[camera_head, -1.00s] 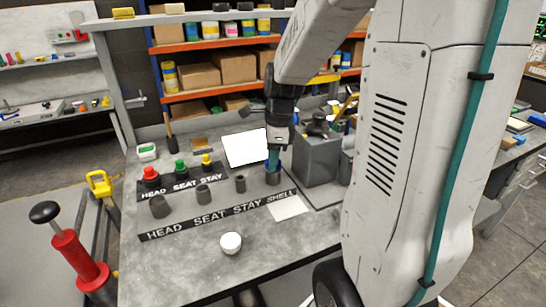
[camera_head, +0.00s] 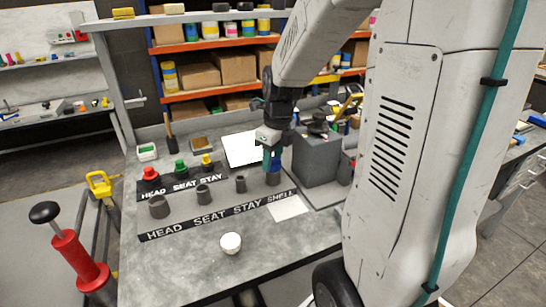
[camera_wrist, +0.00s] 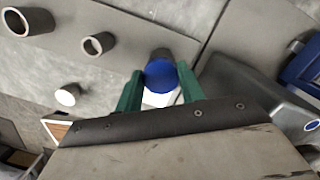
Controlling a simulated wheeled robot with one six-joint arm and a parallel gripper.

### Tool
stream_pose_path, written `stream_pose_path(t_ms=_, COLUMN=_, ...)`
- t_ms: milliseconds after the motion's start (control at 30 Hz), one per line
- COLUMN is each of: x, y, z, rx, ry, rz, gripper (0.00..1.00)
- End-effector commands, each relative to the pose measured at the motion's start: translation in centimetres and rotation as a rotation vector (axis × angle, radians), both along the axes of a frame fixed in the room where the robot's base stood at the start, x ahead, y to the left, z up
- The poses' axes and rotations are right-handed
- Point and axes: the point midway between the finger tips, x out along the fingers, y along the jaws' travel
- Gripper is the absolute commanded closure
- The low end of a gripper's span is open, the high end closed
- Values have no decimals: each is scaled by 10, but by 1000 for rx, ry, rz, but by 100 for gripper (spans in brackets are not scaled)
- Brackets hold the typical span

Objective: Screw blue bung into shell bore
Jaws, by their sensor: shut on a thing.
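The blue bung (camera_wrist: 162,78) sits between my green fingers in the wrist view, and my gripper (camera_wrist: 160,74) is shut on it. It also shows in the head view (camera_head: 276,165) at the mouth of the grey shell tube (camera_head: 273,180), which stands upright near the SHELL end of the lettered strip. In the wrist view the shell tube (camera_wrist: 160,55) shows just beyond the bung. My gripper (camera_head: 271,161) points down over this tube. The bore is hidden, so I cannot tell how deep the bung sits.
Other grey tubes (camera_head: 203,194) stand open to the left. Red, green and yellow bungs (camera_head: 180,166) stand on the rack behind. A grey box (camera_head: 316,160) is close at right. A white cup (camera_head: 230,243) stands at the front, with bare bench around it.

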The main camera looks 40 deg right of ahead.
Motion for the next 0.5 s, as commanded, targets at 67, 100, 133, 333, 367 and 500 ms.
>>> stream_pose_path(t_ms=67, x=0, y=0, z=0, rx=-1, ry=-1, rz=0, gripper=80)
stream_pose_path(t_ms=100, x=0, y=0, z=0, rx=-1, ry=-1, rz=0, gripper=80)
stream_pose_path(t_ms=133, x=0, y=0, z=0, rx=-1, ry=-1, rz=1, gripper=80)
stream_pose_path(t_ms=333, x=0, y=0, z=0, rx=-1, ry=-1, rz=-76, gripper=80)
stream_pose_path(t_ms=367, x=0, y=0, z=0, rx=-1, ry=-1, rz=-110, gripper=80)
stream_pose_path(t_ms=500, x=0, y=0, z=0, rx=-1, ry=-1, rz=-285, gripper=80)
